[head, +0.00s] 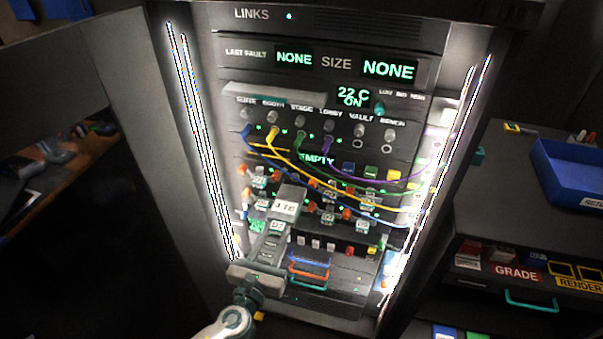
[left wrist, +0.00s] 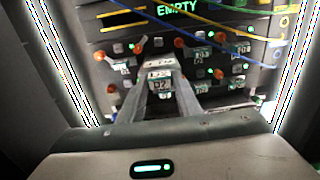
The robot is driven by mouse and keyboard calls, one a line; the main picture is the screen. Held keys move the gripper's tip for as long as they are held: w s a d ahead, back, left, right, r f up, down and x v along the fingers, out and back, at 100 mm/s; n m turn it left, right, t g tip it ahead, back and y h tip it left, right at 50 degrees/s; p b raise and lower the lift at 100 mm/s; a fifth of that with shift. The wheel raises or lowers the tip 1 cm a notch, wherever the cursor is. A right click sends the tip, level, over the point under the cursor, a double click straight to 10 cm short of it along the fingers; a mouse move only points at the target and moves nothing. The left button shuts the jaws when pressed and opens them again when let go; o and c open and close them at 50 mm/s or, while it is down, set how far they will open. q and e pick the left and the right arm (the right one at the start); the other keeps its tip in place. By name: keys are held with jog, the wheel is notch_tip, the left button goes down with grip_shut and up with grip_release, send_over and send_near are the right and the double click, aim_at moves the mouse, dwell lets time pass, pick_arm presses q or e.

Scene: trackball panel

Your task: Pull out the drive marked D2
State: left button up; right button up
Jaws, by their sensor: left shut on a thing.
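The drive marked D2 (head: 288,199) is a grey block in the lower part of the lit rack, and its label shows above my fingers. In the left wrist view the drive (left wrist: 159,73) shows its D2 front and a lettered top face, so it juts out toward me. My left gripper (head: 272,242) is shut on its front end; the two fingers flank it in the left wrist view (left wrist: 163,90). Whether its back end is still inside the bay is hidden. My right gripper is not in view.
Other drives with orange latches (head: 327,215) sit beside it. Yellow, blue and purple cables (head: 350,180) hang across the rack just above. Lit side posts (head: 203,140) flank the opening. A blue tray (head: 570,170) stands on the bench at right.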

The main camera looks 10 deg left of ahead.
pick_arm(q)
jog(key=shift+s, duration=0.8)
